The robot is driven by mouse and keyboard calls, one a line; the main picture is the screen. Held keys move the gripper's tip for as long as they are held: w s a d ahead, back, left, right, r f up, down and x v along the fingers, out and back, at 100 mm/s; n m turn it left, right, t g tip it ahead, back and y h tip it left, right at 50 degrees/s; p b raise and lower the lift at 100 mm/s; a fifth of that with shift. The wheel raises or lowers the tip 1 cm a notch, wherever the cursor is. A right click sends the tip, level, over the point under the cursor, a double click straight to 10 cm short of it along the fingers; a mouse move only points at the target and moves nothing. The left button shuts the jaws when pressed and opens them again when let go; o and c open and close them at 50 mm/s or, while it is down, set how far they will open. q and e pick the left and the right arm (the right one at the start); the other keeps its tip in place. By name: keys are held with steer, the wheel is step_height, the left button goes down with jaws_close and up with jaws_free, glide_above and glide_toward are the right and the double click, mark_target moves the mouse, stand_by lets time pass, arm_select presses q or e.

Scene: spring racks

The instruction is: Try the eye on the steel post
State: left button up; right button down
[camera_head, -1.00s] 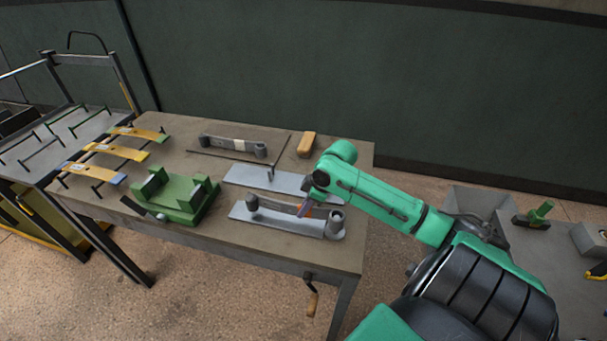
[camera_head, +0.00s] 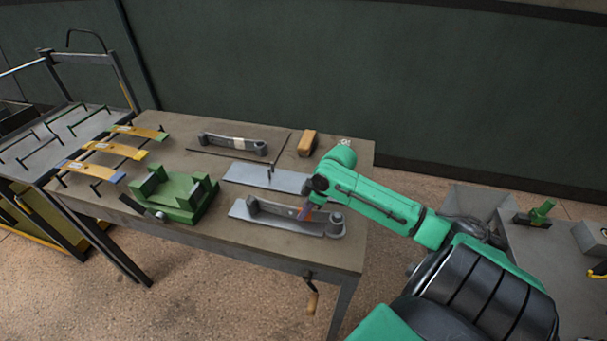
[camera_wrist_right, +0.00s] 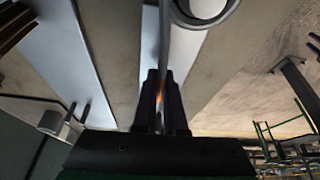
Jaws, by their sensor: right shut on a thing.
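A grey steel spring leaf (camera_head: 285,216) with a rolled eye (camera_head: 336,222) at its right end lies along or just above the front light-grey plate (camera_head: 240,212); I cannot tell whether it touches. My right gripper (camera_head: 304,213) is shut on the leaf near that eye. In the right wrist view the gripper (camera_wrist_right: 165,85) grips the leaf (camera_wrist_right: 165,45), with the round open eye (camera_wrist_right: 205,8) beyond it. A thin dark upright post (camera_head: 271,171) stands at the rear light-grey plate (camera_head: 245,175). My left gripper is not in view.
A green fixture (camera_head: 180,195) stands left of the plates. Another grey leaf (camera_head: 233,143) with a pale band lies behind, near a tan block (camera_head: 307,143). Yellow leaves (camera_head: 115,149) rest on a rack at left. A crank handle (camera_head: 312,301) hangs at the bench front.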

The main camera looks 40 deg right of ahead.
steer(key=c, duration=1)
jaws_free()
steer(key=shift+r, duration=0.1)
steer(key=shift+c, duration=0.2)
steer(key=shift+o, duration=0.7)
steer(key=shift+s, duration=0.1)
steer(key=v, duration=1.4)
steer(key=shift+r, duration=0.25)
steer(key=shift+s+f, duration=0.1)
